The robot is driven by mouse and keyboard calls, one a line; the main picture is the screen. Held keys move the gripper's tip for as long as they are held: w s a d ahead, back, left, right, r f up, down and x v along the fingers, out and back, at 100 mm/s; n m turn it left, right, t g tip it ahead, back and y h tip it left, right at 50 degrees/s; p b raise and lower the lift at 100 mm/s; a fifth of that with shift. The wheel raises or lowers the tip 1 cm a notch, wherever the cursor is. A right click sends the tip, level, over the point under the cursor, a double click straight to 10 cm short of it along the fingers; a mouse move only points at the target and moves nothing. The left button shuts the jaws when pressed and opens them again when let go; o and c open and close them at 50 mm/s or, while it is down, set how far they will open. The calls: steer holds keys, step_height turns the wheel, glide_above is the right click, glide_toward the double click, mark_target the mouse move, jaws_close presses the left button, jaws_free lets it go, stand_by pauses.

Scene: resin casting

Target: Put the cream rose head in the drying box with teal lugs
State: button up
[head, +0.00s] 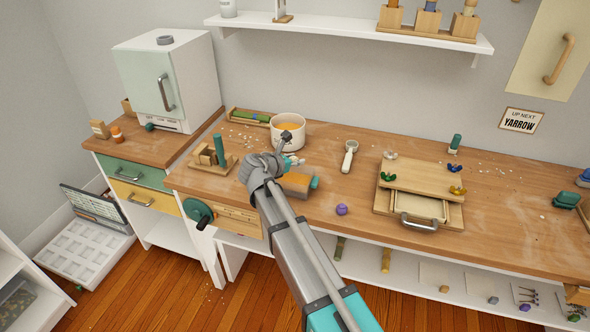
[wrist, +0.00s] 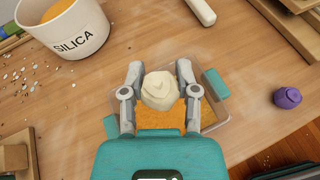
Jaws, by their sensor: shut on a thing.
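In the wrist view the cream rose head (wrist: 160,92) sits between the two fingers of my gripper (wrist: 160,76), which is shut on it. Below it is the drying box with teal lugs (wrist: 215,84), a clear-walled box holding orange grains. One lug shows at its right and another at its left, partly behind my gripper. The rose overlaps the box in this view; the height between them is hard to judge. In the head view the box (head: 297,184) lies on the bench beside my arm, which partly covers it. The rose is not clearly seen there.
The white silica pot (head: 287,132) stands behind the box. A white-handled tool (head: 349,156) and a purple rose head (head: 341,209) lie to the right. A wooden stand with a green post (head: 218,152) is at the left. A wooden press or tray (head: 420,190) stands farther right.

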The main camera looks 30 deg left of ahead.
steer(key=shift+f+b, duration=1.1)
steer(key=shift+f, duration=0.35)
steer(key=shift+f+b, duration=0.6)
steer(key=o, duration=0.8)
steer(key=shift+c, duration=0.2)
steer(key=shift+r, duration=0.2)
steer(key=shift+r+p, duration=0.65)
steer(key=shift+p, duration=0.15)
steer(key=p+v, duration=0.4)
steer(key=v, duration=0.8)
steer(key=shift+f, duration=0.2)
